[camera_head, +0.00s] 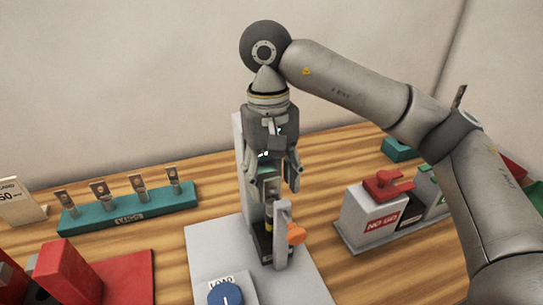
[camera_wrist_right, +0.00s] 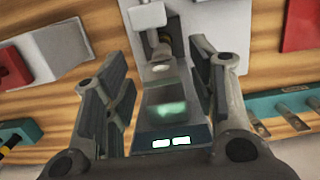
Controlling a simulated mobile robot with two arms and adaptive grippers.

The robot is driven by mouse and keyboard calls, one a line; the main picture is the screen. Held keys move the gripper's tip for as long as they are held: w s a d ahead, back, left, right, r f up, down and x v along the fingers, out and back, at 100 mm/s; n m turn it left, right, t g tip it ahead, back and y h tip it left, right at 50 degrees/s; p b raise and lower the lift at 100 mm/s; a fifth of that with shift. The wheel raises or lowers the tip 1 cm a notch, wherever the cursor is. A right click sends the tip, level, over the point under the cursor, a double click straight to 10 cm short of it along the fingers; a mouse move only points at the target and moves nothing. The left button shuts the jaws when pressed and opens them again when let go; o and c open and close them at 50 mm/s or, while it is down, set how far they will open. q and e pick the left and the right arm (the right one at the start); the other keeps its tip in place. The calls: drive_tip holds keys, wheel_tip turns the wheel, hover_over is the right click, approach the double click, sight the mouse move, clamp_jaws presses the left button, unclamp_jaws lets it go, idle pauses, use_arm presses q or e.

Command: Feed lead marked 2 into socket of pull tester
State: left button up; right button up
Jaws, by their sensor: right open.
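The pull tester (camera_head: 205,248) stands on a pale base plate in the head view, with an upright column, an orange knob (camera_head: 296,233) and a blue button (camera_head: 226,294) by a "LOAD" label. My right gripper (camera_head: 272,188) points down over the tester, in front of its column. Its fingers are apart, on either side of a dark block with a greenish lit face (camera_wrist_right: 172,112), which also shows in the right wrist view. No lead is seen in the fingers. I cannot pick out the lead marked 2, and the socket is not clear. My left gripper is out of view.
A teal "LUGS" rack (camera_head: 128,218) holds several metal lugs at the left. A box marked "NO GO" (camera_head: 378,222) with a red top stands at the right. A red tray (camera_head: 122,278) lies front left. Bare wood shows between them.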

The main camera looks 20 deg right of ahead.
wheel_tip(320, 180, up, 12)
drive_tip(key=w, duration=0.1)
drive_tip(key=shift+w+f, duration=0.15)
drive_tip(key=shift+w, duration=0.05)
idle(0.5)
